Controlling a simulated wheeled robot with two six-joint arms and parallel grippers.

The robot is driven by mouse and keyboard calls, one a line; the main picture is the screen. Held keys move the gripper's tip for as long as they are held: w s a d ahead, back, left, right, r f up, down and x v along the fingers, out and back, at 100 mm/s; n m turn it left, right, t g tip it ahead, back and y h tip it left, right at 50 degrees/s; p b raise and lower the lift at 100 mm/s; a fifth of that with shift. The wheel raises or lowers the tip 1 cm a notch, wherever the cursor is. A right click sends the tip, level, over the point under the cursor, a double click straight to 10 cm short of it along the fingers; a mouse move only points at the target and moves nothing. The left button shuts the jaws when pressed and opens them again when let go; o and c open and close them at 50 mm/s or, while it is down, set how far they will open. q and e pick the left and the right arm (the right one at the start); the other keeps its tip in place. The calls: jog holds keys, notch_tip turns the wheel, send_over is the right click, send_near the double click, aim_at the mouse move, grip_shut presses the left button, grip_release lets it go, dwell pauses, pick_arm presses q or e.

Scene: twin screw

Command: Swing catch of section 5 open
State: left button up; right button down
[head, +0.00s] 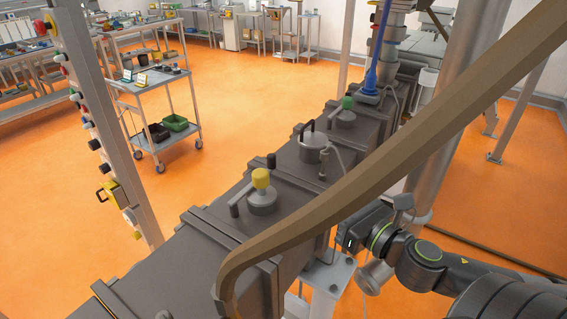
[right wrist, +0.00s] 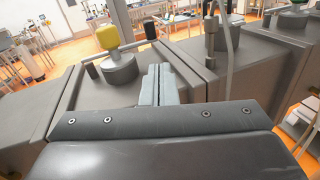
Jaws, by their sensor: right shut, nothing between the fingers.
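A long dark grey barrel (head: 190,252) of boxed sections runs away from me, with fittings on its top. I see no section numbers, so I cannot tell which is section 5. The nearest fitting has a yellow knob (head: 260,178) on a round grey base, with a lever beside it; the knob also shows in the right wrist view (right wrist: 107,37). A black-handled round lid (head: 312,147) and a green-topped fitting (head: 346,103) sit farther along. My right gripper (right wrist: 160,72) is shut and empty, near the barrel, right of the yellow knob. In the head view its fingers are hidden. My left gripper is out of view.
A thick brown curved bar (head: 400,140) crosses in front of the barrel and hides part of it. A grey post (head: 105,140) stands at left and a pipe (head: 455,110) at right. A trolley (head: 150,85) stands beyond on open orange floor.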

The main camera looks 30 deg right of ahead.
jog(key=shift+s+a+r+n+y, duration=0.15)
jog(key=shift+a+r+n+y, duration=0.4)
jog(key=shift+n, duration=0.25)
jog(key=b, duration=0.2)
send_near(275, 162)
jog(key=shift+w+a+r, duration=0.15)
jog(key=shift+w+a, duration=0.1)
jog(key=shift+w, duration=0.05)
jog(key=shift+h, duration=0.25)
jog(key=w, duration=0.1)
jog(key=w+p, duration=0.1)
jog(key=w, duration=0.1)
jog(key=w+p, duration=0.1)
jog(key=w, duration=0.1)
jog(key=shift+w+a, duration=0.1)
jog(key=shift+a, duration=0.2)
jog(key=shift+w+a, duration=0.1)
jog(key=shift+w, duration=0.4)
